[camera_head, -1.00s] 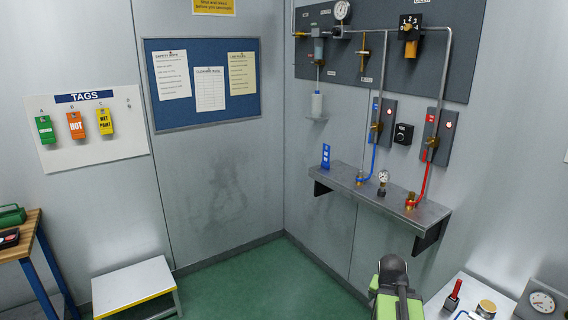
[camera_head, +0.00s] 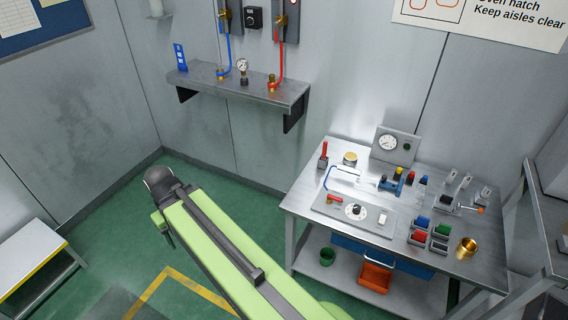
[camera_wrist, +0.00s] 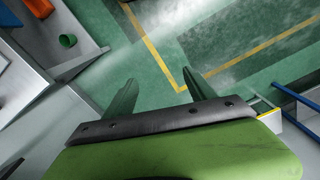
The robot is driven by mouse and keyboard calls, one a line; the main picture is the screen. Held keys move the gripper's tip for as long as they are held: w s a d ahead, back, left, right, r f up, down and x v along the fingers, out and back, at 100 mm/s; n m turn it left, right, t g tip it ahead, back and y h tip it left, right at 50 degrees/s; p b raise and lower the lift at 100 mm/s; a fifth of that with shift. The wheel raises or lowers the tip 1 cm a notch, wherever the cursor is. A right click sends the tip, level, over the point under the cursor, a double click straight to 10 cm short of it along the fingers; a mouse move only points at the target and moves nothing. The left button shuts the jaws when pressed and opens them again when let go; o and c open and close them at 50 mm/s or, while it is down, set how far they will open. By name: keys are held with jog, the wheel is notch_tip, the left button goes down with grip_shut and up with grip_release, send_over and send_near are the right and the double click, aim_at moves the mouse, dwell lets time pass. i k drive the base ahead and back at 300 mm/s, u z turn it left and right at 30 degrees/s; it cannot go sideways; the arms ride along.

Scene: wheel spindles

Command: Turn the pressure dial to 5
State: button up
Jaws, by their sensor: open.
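A round dial with a dark knob and a pale scale (camera_head: 355,210) sits on a grey plate (camera_head: 328,206) on the metal workbench. Its numbers are too small to read, and I cannot tell whether it is the pressure dial. A box with a round white gauge (camera_head: 388,142) stands at the back of the same bench. A black knob unit (camera_head: 253,17) is on the wall above the shelf. In the wrist view my gripper (camera_wrist: 158,92) is open and empty, its two fingers apart over the green floor. It touches no dial.
The workbench (camera_head: 305,190) also bears a brass cup (camera_head: 467,247), several coloured bins and small tools. A wall shelf (camera_head: 240,85) holds pipes and a small gauge. A rack (camera_head: 545,240) stands at the right. A step stool (camera_head: 28,255) is at the left. Green floor lies between.

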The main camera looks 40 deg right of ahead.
aim_at(356, 209)
jog(key=z, duration=1.95)
jog(key=k, duration=0.9)
jog(key=i, duration=0.9)
jog(key=z, duration=0.1)
